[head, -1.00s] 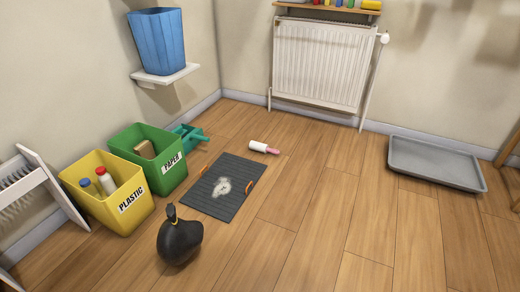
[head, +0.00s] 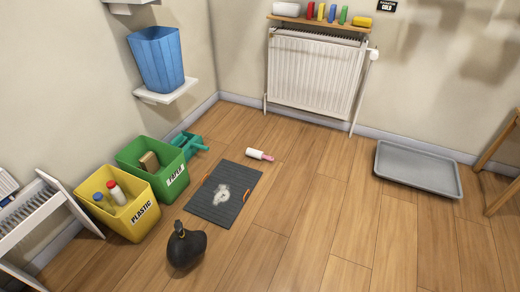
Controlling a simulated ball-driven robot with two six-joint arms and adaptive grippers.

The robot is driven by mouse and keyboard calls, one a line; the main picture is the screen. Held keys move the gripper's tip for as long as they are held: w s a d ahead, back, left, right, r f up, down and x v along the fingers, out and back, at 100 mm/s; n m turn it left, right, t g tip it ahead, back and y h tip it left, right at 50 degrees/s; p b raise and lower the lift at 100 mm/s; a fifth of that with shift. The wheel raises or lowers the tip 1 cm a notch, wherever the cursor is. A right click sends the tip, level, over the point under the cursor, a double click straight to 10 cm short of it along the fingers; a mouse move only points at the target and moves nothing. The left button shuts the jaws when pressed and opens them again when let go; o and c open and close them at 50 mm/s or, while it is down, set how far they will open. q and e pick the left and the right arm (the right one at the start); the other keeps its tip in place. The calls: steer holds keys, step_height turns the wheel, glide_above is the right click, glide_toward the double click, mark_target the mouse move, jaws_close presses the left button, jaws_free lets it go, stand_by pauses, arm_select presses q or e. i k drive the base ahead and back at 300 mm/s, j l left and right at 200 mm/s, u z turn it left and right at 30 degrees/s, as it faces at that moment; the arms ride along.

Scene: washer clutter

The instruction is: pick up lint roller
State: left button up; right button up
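The lint roller (head: 256,154), a white cylinder with a pink handle, lies on its side on the wooden floor. It is just beyond the far edge of the dark grey mat (head: 236,209), with its handle pointing right. Nothing covers it. Neither of my grippers shows in the head view.
A black bag (head: 187,249) sits on the floor in front of the mat. A grey tray (head: 417,175) lies right. The floor between is clear.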

mark_target(258, 155)
steer(key=i+l+u, duration=0.1)
steer(key=i+l, duration=0.2)
steer(key=i, duration=0.4)
steer(key=i+l+u, duration=0.15)
steer(key=i+l, duration=0.25)
steer(key=i, duration=0.3)
steer(key=i+l+u, duration=0.1)
steer(key=i+l, duration=0.35)
steer(key=i, duration=0.2)
steer(key=i+l+u, duration=0.15)
steer(key=i+l, duration=0.35)
steer(key=i, duration=0.15)
